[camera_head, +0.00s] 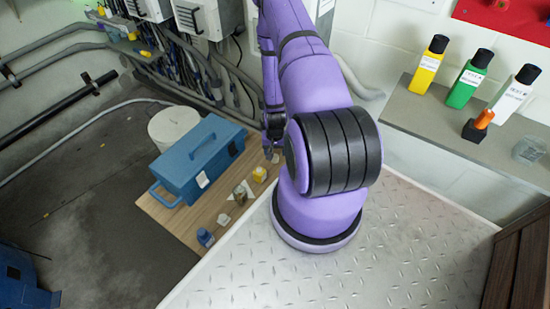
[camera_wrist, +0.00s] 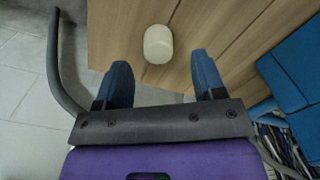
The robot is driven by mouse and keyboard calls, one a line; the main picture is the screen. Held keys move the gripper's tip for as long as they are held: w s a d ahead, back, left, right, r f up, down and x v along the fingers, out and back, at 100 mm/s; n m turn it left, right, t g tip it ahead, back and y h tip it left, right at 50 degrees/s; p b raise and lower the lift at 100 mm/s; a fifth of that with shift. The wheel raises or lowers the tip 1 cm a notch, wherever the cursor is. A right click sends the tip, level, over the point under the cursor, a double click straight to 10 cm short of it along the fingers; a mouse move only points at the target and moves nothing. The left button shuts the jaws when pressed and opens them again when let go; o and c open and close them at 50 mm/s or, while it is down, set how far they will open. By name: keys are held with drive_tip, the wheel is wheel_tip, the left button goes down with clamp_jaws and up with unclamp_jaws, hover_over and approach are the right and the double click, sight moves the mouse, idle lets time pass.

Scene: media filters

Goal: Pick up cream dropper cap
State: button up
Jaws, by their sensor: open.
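A cream, rounded cap-like piece (camera_wrist: 158,44), which looks like the cream dropper cap, sits on the wooden board (camera_wrist: 215,25) in the wrist view. My gripper (camera_wrist: 161,64) is open, with its two blue fingers apart on the left and right. The cap shows between and just beyond the fingertips, and neither finger appears to touch it. How far above the cap the fingers are is hard to tell. In the head view my gripper (camera_head: 270,150) hangs over the far right end of the wooden board (camera_head: 205,215); the cap there is too small or hidden to make out surely.
A blue toolbox (camera_head: 195,160) stands on the board, left of my gripper. Small items stand on it nearer the camera: a yellow one (camera_head: 259,174), a brownish one (camera_head: 240,193), a white one (camera_head: 224,219) and a blue bottle (camera_head: 205,238). Cables and pipes line the wall behind.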

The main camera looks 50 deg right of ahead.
sight(275, 156)
drive_tip(key=shift+d+f, duration=0.1)
drive_tip(key=shift+f, duration=1.8)
drive_tip(key=c, duration=1)
